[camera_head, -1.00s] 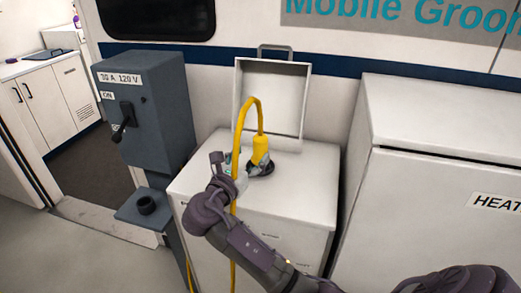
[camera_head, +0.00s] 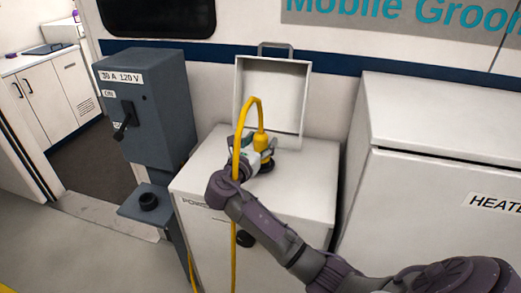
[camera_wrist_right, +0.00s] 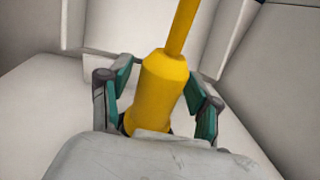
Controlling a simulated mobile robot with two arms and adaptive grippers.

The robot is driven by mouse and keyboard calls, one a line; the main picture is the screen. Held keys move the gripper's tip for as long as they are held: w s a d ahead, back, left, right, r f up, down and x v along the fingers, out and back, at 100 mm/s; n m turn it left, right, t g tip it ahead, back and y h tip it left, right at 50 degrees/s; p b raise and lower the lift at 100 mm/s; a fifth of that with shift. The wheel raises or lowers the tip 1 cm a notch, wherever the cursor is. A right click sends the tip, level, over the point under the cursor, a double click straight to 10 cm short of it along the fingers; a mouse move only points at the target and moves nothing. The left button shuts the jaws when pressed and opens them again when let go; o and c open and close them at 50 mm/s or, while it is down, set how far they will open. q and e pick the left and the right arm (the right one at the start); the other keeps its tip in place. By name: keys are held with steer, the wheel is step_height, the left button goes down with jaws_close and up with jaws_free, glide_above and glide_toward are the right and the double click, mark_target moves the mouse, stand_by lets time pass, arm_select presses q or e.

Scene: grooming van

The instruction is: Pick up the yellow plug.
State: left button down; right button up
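The yellow plug (camera_head: 262,142) stands upright at a dark round socket (camera_head: 267,166) on top of the white box, with a yellow cable arching from its top. My right gripper (camera_head: 257,155) is at the plug's lower part, reaching in from the front. In the right wrist view the plug (camera_wrist_right: 158,90) is between the two teal-padded fingers (camera_wrist_right: 158,88). A gap shows between the left finger and the plug; the right finger is very close to it. The gripper looks open around the plug. The plug's bottom end is hidden. My left gripper is not in view.
The white box (camera_head: 215,180) has a raised lid (camera_head: 275,95) behind the plug. A grey switch box (camera_head: 155,125) stands to the left, with a small shelf holding a dark round socket (camera_head: 148,201). A white heater cabinet (camera_head: 430,190) stands close on the right. The cable hangs down in front.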

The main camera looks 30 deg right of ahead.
mark_target(262, 133)
jaws_close()
steer(key=shift+r, duration=0.15)
steer(key=shift+r, duration=0.3)
steer(key=r, duration=0.3)
steer(key=shift+s+d+r+b, duration=0.15)
steer(key=shift+s+r+b, duration=0.1)
steer(key=shift+b, duration=0.15)
steer(key=s+d+r+p, duration=0.2)
steer(key=s+d+r, duration=0.2)
steer(key=s+r, duration=0.4)
steer(key=shift+s+d+r, duration=0.25)
steer(key=shift+s+d, duration=0.15)
steer(key=shift+s, duration=0.65)
